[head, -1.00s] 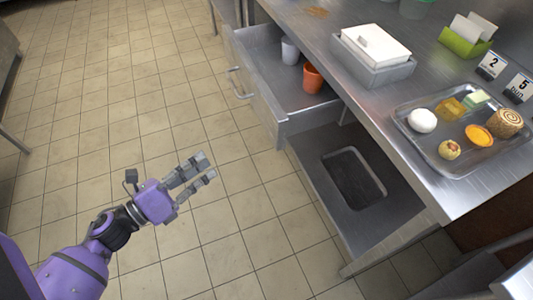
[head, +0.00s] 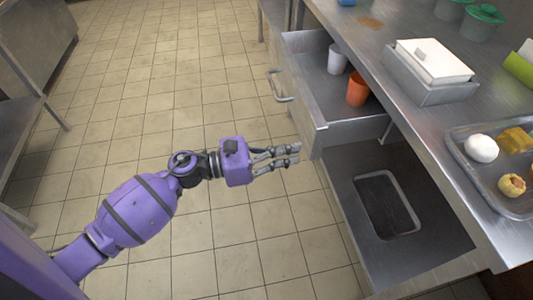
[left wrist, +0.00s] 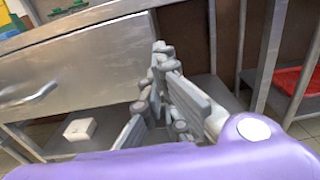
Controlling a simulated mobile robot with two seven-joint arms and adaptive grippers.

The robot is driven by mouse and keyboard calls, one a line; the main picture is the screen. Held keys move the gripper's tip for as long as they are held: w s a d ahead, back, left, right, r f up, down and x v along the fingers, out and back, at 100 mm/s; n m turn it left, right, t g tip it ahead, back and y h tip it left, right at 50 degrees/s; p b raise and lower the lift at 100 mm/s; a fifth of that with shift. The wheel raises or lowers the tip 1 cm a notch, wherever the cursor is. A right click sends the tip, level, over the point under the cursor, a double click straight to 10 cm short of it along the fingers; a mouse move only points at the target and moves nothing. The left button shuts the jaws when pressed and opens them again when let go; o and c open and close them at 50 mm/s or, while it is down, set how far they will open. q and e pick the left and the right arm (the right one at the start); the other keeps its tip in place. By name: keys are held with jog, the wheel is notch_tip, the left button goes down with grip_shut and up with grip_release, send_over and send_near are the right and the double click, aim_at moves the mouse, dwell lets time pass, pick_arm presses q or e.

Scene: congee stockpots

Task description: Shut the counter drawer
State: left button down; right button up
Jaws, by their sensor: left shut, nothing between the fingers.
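The counter drawer (head: 318,126) stands pulled out from under the steel counter in the head view, with a white cup (head: 338,58) and an orange cup (head: 357,89) inside. Its bar handle (head: 279,86) is on the front face, toward the left. My left gripper (head: 298,155) is shut and empty, in front of the drawer's near corner; whether it touches is unclear. In the left wrist view my left gripper (left wrist: 165,60) shows with its fingers together, beside a steel panel with a handle (left wrist: 30,97). My right gripper is out of view.
The counter top (head: 420,130) holds a grey box with a white lid (head: 430,65) and a food tray (head: 470,180). A lower shelf (head: 420,235) with a dark rectangular inset lies below the drawer.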

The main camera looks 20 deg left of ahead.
aim_at(312, 148)
pick_arm(q)
jog(key=shift+x, duration=1.35)
jog(key=shift+w+d, duration=0.3)
jog(key=shift+d, duration=0.15)
jog(key=b+x, duration=0.1)
jog(key=x, duration=1.6)
jog(key=shift+w+d, duration=0.1)
jog(key=shift+w, duration=0.05)
